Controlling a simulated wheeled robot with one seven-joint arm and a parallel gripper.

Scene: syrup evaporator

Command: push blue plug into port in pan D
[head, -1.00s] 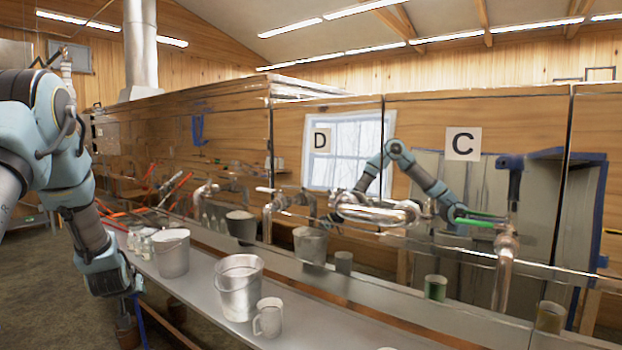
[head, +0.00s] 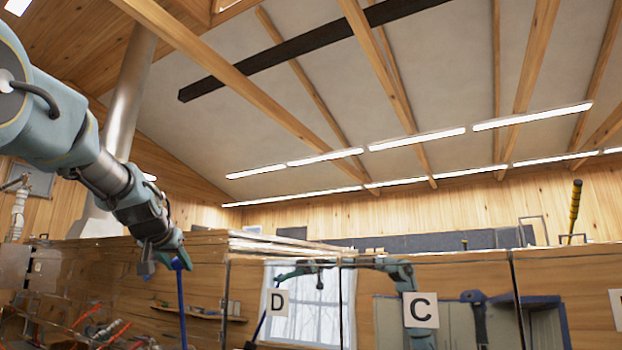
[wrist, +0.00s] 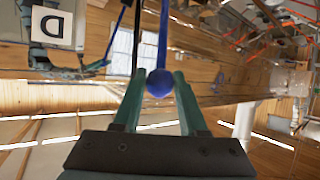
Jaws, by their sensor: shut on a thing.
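My gripper (head: 165,258) is raised at the left of the head view, in front of the evaporator's shiny side. It is shut on the blue plug (head: 181,305), a long thin blue rod with a rounded knob at its top, hanging down. In the wrist view the knob of the plug (wrist: 160,83) sits between the tips of the green fingers. The plug's lower end is out of the head view. I cannot see the port in pan D.
A metal stack (head: 130,95) rises behind my arm. A yellow-handled tool (head: 575,210) stands above the pans at right. The shiny pan walls reflect my arm and a window. The bench is below the head view.

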